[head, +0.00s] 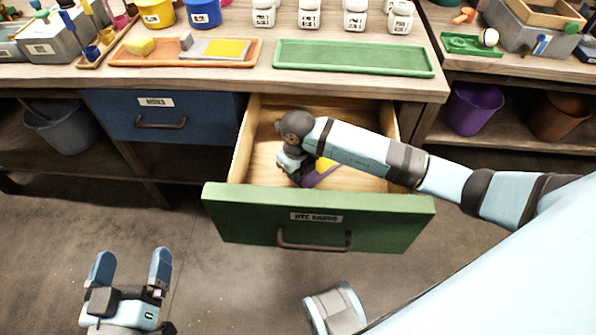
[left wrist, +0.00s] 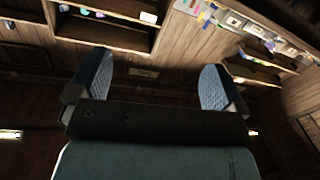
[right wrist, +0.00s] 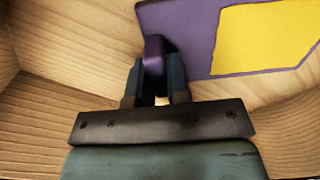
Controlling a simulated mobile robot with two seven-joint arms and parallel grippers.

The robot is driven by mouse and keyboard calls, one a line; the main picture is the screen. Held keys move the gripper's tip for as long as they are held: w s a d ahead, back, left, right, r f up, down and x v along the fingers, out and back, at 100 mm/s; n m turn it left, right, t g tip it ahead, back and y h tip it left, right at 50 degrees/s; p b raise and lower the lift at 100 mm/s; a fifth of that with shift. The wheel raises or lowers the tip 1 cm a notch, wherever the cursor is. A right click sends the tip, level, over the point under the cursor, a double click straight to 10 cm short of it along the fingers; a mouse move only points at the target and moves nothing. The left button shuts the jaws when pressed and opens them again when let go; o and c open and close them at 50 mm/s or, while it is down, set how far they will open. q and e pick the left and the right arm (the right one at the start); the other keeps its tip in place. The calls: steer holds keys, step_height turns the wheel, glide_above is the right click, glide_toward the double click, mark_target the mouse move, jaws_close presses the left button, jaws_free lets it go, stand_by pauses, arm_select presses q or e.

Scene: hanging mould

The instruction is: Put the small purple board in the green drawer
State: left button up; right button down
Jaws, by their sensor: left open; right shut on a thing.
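The green drawer (head: 262,217) is pulled open under the workbench, with a bare wooden inside. My right gripper (head: 295,178) is inside it, shut on a purple part of the small purple board (head: 318,177). In the right wrist view the board (right wrist: 175,40) shows a yellow patch, and my right gripper's fingers (right wrist: 158,80) close on its purple knob or handle. The board is low in the drawer; I cannot tell whether it touches the bottom. My left gripper (head: 131,268) is open and empty over the floor, left of the drawer; its spread fingers show in the left wrist view (left wrist: 150,90).
A shut blue drawer (head: 205,120) is left of the green one. On the bench stand an orange tray (head: 130,60) with a sponge and a grey-yellow board, an empty green tray (head: 350,58) and several white jars (head: 309,14). Bins (head: 474,106) stand on low shelves.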

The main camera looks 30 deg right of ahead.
steer(key=shift+f, duration=0.2)
steer(key=c, duration=1.1)
jaws_free()
arm_select(q)
steer(key=shift+r, duration=0.1)
arm_select(e)
steer(key=shift+r, duration=0.1)
steer(key=shift+r, duration=0.3)
arm_select(q)
step_height(320, 180, down, 6)
steer(key=s+a+g+y+p, duration=0.1)
steer(key=a+g+y+p, duration=0.1)
steer(key=g+p, duration=0.1)
steer(key=shift+s+a+f+y, duration=0.2)
steer(key=shift+a+y, duration=0.1)
steer(key=shift+a, duration=0.05)
arm_select(e)
step_height(320, 180, up, 12)
steer(key=shift+f, duration=0.2)
